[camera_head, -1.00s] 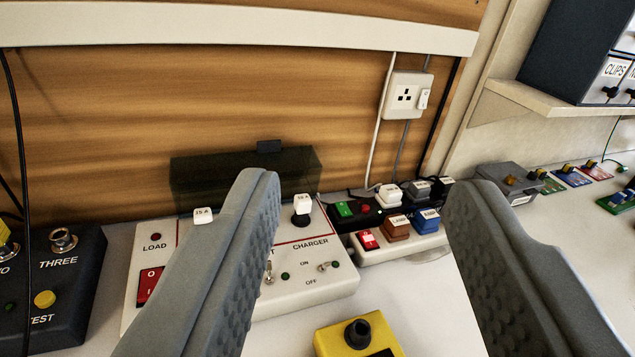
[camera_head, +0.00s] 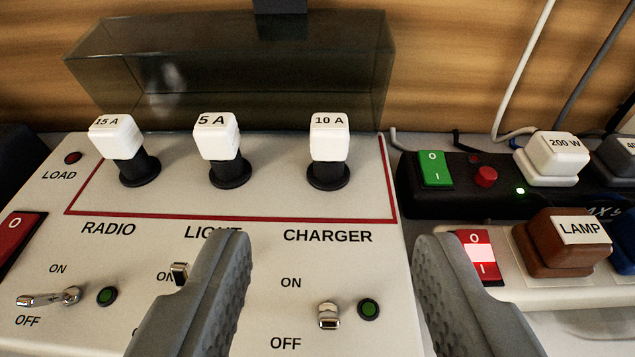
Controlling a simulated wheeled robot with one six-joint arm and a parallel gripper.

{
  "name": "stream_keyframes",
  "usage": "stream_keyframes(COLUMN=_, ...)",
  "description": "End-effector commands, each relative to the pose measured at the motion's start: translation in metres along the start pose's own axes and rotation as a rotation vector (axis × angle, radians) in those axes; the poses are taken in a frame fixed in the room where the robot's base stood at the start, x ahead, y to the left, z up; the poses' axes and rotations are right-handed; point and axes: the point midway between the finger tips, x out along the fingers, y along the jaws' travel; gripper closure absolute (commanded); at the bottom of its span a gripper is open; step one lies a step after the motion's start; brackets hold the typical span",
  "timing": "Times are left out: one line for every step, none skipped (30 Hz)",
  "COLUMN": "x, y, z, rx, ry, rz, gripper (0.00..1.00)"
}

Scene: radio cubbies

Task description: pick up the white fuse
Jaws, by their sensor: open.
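Three white fuses stand in black round holders on a white panel (camera_head: 240,262). The fuse marked 15 A (camera_head: 117,138) is at left above RADIO and looks tilted. The fuse marked 5 A (camera_head: 216,137) is in the middle above LIGHT. The fuse marked 10 A (camera_head: 329,138) is at right above CHARGER. My gripper (camera_head: 333,240) is open and empty, in front of the fuses and nearer the camera. The 10 A fuse shows beyond the gap between the fingers, apart from both. The left finger hides part of the LIGHT label and its switch.
A dark see-through cover (camera_head: 240,70) stands open behind the fuses, against the wooden wall. At right, a black power strip (camera_head: 460,207) holds a white 200 W plug (camera_head: 553,156). A brown LAMP plug (camera_head: 560,243) sits on a white strip. Toggle switches (camera_head: 328,314) rise from the panel's front.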

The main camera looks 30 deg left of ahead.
Motion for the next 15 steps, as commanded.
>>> stream_keyframes(x=0.003, y=0.0, z=0.002, rx=0.002, ry=-0.004, rz=-0.004, gripper=0.53)
stream_keyframes(x=0.006, y=0.0, z=0.002, rx=0.002, ry=-0.005, rz=-0.006, gripper=0.53)
stream_keyframes(x=0.01, y=0.0, z=0.002, rx=0.003, ry=-0.005, rz=-0.007, gripper=0.53)
stream_keyframes(x=0.014, y=0.0, z=0.002, rx=0.004, ry=-0.005, rz=-0.007, gripper=0.53)
stream_keyframes(x=0.018, y=0.0, z=0.003, rx=0.005, ry=-0.005, rz=-0.006, gripper=0.53)
stream_keyframes(x=0.025, y=0.0, z=0.003, rx=0.004, ry=-0.006, rz=-0.006, gripper=0.53)
stream_keyframes(x=0.029, y=0.0, z=0.002, rx=0.003, ry=-0.005, rz=-0.006, gripper=0.53)
stream_keyframes(x=0.034, y=0.0, z=0.002, rx=0.003, ry=-0.004, rz=-0.006, gripper=0.53)
stream_keyframes(x=0.039, y=0.0, z=0.002, rx=0.004, ry=-0.005, rz=-0.007, gripper=0.53)
stream_keyframes(x=0.043, y=0.0, z=0.003, rx=0.003, ry=-0.005, rz=-0.007, gripper=0.53)
stream_keyframes(x=0.047, y=0.0, z=0.002, rx=0.003, ry=-0.005, rz=-0.006, gripper=0.53)
stream_keyframes(x=0.051, y=0.0, z=0.002, rx=0.003, ry=-0.004, rz=-0.005, gripper=0.53)
stream_keyframes(x=0.053, y=0.0, z=0.002, rx=0.003, ry=-0.004, rz=-0.005, gripper=0.53)
stream_keyframes(x=0.056, y=0.0, z=0.002, rx=0.002, ry=-0.004, rz=-0.004, gripper=0.53)
stream_keyframes(x=0.058, y=0.0, z=0.002, rx=0.002, ry=-0.004, rz=-0.004, gripper=0.53)
